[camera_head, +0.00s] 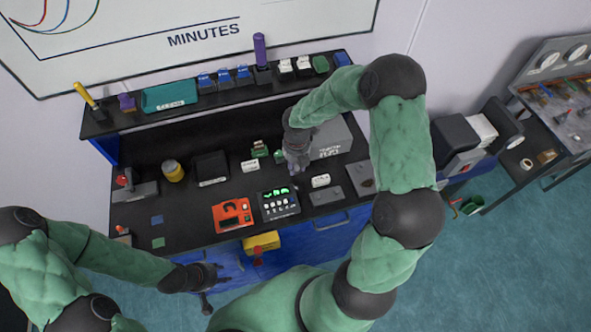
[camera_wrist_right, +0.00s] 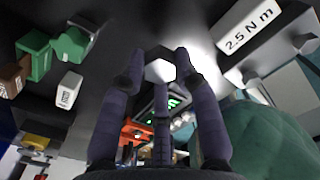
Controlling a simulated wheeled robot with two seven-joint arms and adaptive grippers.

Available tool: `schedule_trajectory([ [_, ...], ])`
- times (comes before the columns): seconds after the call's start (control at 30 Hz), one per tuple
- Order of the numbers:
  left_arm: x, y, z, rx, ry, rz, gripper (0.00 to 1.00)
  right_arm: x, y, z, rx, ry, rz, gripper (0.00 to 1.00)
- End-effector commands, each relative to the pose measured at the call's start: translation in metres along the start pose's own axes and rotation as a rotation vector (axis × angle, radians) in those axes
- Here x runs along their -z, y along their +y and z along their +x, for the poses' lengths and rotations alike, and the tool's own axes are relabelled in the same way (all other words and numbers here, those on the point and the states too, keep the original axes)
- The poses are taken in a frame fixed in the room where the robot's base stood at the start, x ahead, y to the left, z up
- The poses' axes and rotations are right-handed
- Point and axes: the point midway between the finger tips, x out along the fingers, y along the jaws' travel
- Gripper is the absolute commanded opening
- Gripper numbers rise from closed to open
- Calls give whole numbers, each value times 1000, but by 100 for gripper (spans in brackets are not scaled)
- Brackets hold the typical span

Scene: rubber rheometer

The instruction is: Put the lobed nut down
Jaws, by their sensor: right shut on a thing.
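My right gripper (camera_head: 298,165) is over the middle of the bench, in front of the grey labelled box. In the right wrist view its purple-grey fingers (camera_wrist_right: 158,65) are closed around a small pale piece with a hexagonal face (camera_wrist_right: 160,70), which I take to be the lobed nut. The fingers hide its sides, and I cannot tell whether it touches anything below. In the head view the nut is hidden by the gripper. My left gripper (camera_head: 212,281) is off the bench's front edge, its fingers spread and empty.
Green blocks (camera_head: 259,150) lie beside the right gripper. A keypad panel with green display (camera_head: 279,203) and an orange device (camera_head: 232,215) sit nearer the front. Bare bench top (camera_head: 190,217) shows at front left.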

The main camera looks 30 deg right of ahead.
Motion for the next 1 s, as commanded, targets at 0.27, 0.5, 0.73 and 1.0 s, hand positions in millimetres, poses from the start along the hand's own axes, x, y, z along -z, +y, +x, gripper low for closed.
schedule_trajectory([
  [0.27,0,1,-2,0,0,0,40,-2,2,31,2,4,0,0],
  [0.5,0,1,-2,0,0,0,40,-2,3,36,0,1,1,0],
  [0.73,0,0,0,0,0,0,40,-2,3,39,0,1,0,37],
  [1.0,0,0,0,0,0,0,40,-2,3,39,0,1,0,55],
])
